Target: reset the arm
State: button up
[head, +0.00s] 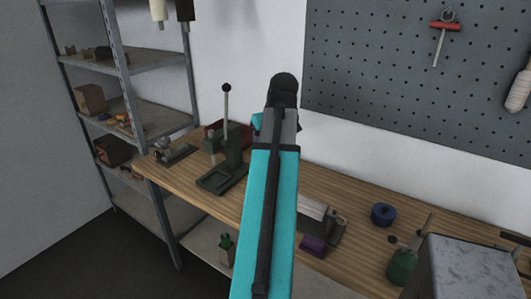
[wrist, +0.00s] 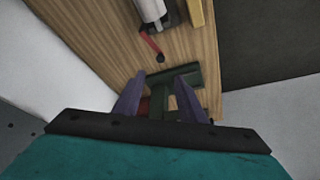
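My teal arm rises through the middle of the head view, its dark upper end in front of the white wall. My gripper cannot be made out in the head view. In the wrist view its two purple fingers (wrist: 160,98) stand apart, and I see nothing held between them. A dark green press (wrist: 187,78) shows beyond the fingertips, partly behind them. In the head view the green press (head: 227,165) stands on the wooden workbench (head: 350,195), left of my arm, with its lever upright.
A metal shelf rack (head: 140,62) with small items stands at the left. A pegboard (head: 400,75) with tools covers the wall.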

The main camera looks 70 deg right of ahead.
jog(key=shift+s+r, duration=0.1)
jog(key=shift+r, duration=0.15)
jog(key=shift+a, duration=0.1)
dwell(0.3)
